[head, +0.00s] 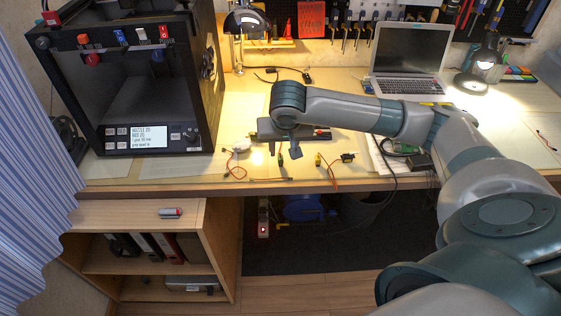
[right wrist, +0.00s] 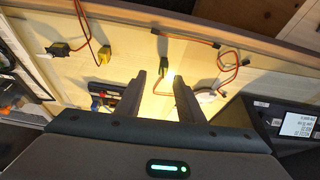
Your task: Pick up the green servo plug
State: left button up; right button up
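The green servo plug (head: 280,160) lies near the table's front edge with a thin cable running from it. In the right wrist view the plug (right wrist: 163,71) shows as a small dark green-yellow block just beyond and between my fingertips. My right gripper (head: 288,152) points down at the desk close beside the plug. In the right wrist view its two fingers (right wrist: 161,85) are apart with nothing between them that I can see gripped. A yellow plug (head: 318,160) lies to the right and also shows in the right wrist view (right wrist: 105,53). My left gripper is not in view.
A black 3D printer (head: 90,90) stands at the left. A small servo (head: 348,157) lies right of the yellow plug. A white round object (head: 241,144) and loose cables lie left of the gripper. A laptop (head: 408,60) and lit lamp (head: 485,62) stand behind.

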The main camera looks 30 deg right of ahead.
aim_at(281, 157)
jog(key=shift+a+p+x, duration=0.15)
jog(key=shift+x, duration=1.15)
jog(key=shift+a+p+x, duration=0.15)
jog(key=shift+a+x, duration=0.05)
jog(key=shift+x, duration=1.1)
jog(key=shift+f, duration=0.1)
grip_shut()
